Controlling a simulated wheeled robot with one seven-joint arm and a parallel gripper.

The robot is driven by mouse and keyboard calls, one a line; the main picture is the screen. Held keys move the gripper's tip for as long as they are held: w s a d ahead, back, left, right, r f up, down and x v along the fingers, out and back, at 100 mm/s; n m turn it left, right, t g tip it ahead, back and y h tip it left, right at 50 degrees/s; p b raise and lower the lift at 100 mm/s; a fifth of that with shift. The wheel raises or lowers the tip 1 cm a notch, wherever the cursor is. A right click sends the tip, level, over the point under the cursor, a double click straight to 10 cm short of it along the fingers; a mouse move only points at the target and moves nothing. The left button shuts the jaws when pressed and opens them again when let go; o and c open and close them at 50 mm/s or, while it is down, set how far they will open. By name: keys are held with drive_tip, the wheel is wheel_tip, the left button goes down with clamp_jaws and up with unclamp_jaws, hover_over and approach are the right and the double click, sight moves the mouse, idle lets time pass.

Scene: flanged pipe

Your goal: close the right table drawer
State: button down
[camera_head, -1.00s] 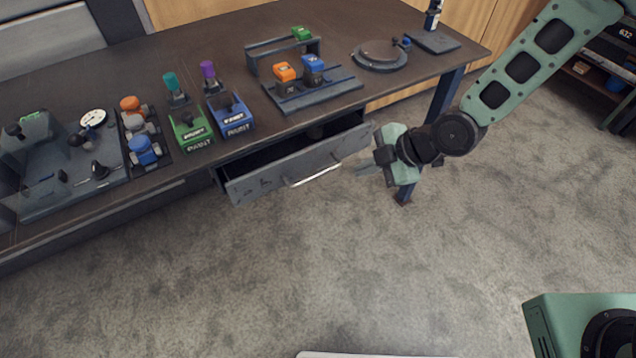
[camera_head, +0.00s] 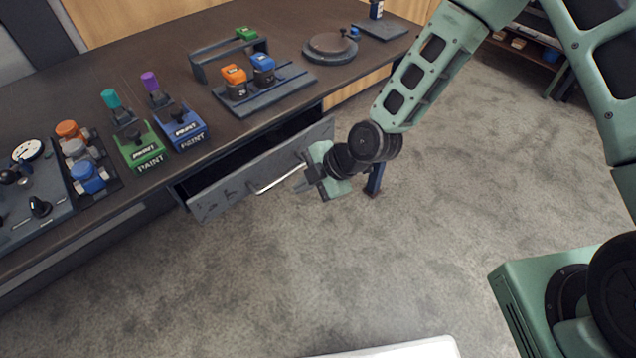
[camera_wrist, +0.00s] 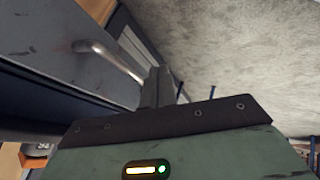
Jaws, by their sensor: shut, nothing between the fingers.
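The right table drawer (camera_head: 230,185) is pulled out from under the dark workbench, with a gap behind its grey front. Its silver bar handle (camera_head: 281,179) runs along the front. My gripper (camera_head: 303,186) is shut and empty, just in front of the drawer front near the right end of the handle. In the wrist view, the shut fingers (camera_wrist: 157,88) are close to the handle (camera_wrist: 110,58) and the grey drawer front (camera_wrist: 45,40). I cannot tell whether they touch it.
The workbench top (camera_head: 190,50) holds paint stands, orange and blue blocks on a rack (camera_head: 265,90), and a round turntable (camera_head: 330,48). The carpet floor in front is clear.

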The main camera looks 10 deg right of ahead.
drive_tip(key=shift+w+a+r, duration=0.2)
drive_tip(key=shift+w+a, duration=0.4)
drive_tip(key=shift+w, duration=0.2)
drive_tip(key=w+a+b, duration=0.1)
drive_tip(key=w, duration=0.1)
drive_tip(key=w+a+b, duration=0.1)
drive_tip(key=w, duration=0.1)
drive_tip(key=shift+a+f, duration=0.1)
drive_tip(key=shift+a, duration=0.25)
drive_tip(key=shift+w, duration=0.15)
drive_tip(key=shift+r, duration=0.2)
